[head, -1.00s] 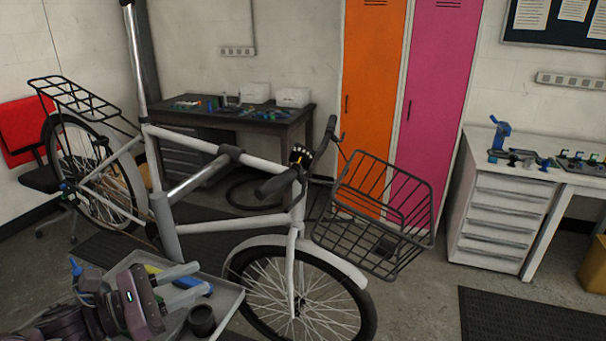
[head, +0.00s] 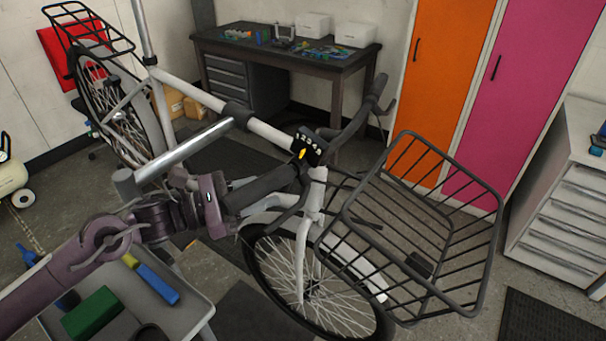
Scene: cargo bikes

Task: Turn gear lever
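The gear shifter (head: 308,142) is a black dial with white numbers on the bicycle's handlebar, in the middle of the head view. Its yellow gear lever (head: 302,154) sits just below the numbers, at the inner end of the dark handlebar grip (head: 262,188). My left gripper (head: 246,190) is at the outer end of this grip, to the lower left of the lever and apart from it. The grip partly hides its fingers, so I cannot tell how far apart they are or whether they touch it. My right gripper is out of view.
A wire basket (head: 425,225) is at the bicycle's front, right of the handlebar. A tool tray (head: 190,310) with a green box (head: 92,312) stands below my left arm. A dark workbench (head: 285,55) and orange locker (head: 440,85) are behind.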

